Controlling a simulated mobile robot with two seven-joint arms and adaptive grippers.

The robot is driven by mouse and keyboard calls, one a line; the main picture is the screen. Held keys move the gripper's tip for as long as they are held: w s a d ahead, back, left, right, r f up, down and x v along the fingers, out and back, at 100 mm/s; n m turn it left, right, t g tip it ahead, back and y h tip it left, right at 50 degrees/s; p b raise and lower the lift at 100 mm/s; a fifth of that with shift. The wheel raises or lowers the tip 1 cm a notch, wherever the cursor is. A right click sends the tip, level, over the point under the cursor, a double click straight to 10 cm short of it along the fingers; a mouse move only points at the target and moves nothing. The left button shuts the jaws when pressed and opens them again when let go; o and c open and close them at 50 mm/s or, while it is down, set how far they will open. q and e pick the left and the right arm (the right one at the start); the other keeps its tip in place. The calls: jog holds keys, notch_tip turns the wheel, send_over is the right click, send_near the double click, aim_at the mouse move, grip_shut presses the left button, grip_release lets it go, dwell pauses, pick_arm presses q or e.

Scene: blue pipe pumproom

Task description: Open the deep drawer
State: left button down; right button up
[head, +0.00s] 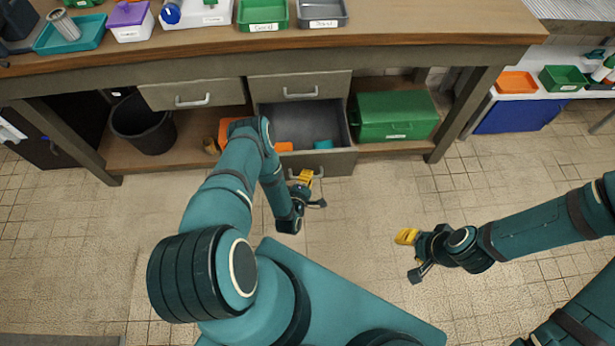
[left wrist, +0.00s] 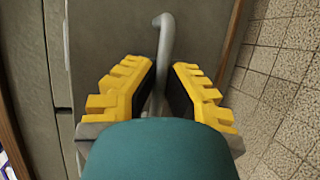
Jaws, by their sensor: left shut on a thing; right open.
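The deep drawer (head: 336,160) is the lower drawer under the workbench. It is pulled out, and its grey inside shows, with orange and teal things in it. Its grey bar handle is on the front; in the left wrist view the handle (left wrist: 164,35) runs between the yellow fingers. My left gripper (head: 304,177) is at the drawer front, shut on the handle, which its fingers (left wrist: 160,88) partly hide. My right gripper (head: 408,250) is open and empty above the floor, to the right of the drawer and apart from it.
Two shallow drawers (head: 300,88) above are shut. A black bin (head: 143,122) and a green box (head: 394,116) stand on the lower shelf, either side of the drawer. Trays line the bench top (head: 400,28). The tiled floor (head: 370,205) in front is clear.

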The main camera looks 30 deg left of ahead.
pick_arm(q)
jog(key=shift+d, duration=0.1)
jog(key=c, duration=1)
grip_release()
jog(key=shift+s, duration=0.1)
jog(key=v, duration=1.1)
jog(key=shift+s+d+r, duration=0.1)
jog(key=shift+s+r, duration=0.05)
jog(key=shift+s, duration=0.2)
